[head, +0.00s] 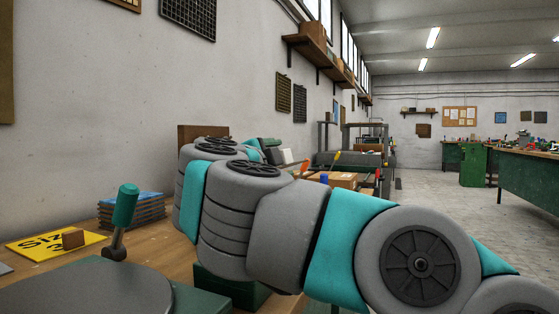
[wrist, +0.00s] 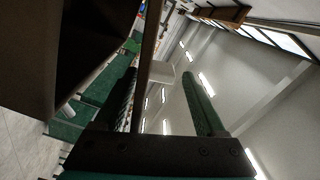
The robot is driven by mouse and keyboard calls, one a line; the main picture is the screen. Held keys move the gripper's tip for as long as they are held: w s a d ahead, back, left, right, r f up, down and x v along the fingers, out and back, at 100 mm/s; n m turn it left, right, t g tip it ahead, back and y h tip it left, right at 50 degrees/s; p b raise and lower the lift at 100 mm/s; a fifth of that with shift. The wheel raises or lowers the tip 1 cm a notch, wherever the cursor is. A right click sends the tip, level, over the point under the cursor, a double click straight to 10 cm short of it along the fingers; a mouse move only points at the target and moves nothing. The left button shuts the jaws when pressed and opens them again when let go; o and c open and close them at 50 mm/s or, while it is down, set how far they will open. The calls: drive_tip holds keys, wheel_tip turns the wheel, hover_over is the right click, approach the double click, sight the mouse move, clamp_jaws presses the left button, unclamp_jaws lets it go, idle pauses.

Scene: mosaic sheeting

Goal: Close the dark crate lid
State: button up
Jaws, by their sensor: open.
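A dark brown upright panel (head: 203,131), perhaps the raised lid of the dark crate, shows behind my arm against the wall in the head view; my arm hides whatever is below it. In the wrist view a dark box-like form with a shadowed inside (wrist: 88,40) fills the upper left, close to the camera. A thin brown edge (wrist: 149,55) runs down beside it, between my fingers as seen; I cannot tell whether it is the lid or whether it touches a finger. My gripper (wrist: 160,78) is open, its two green fingers wide apart.
A wooden box (head: 343,181) stands beyond my arm. Open floor (head: 430,215) lies to the right.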

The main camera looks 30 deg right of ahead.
drive_tip(key=v, duration=0.7)
drive_tip(key=shift+s+a, duration=0.2)
drive_tip(key=shift+a, duration=0.1)
drive_tip(key=shift+c, duration=0.2)
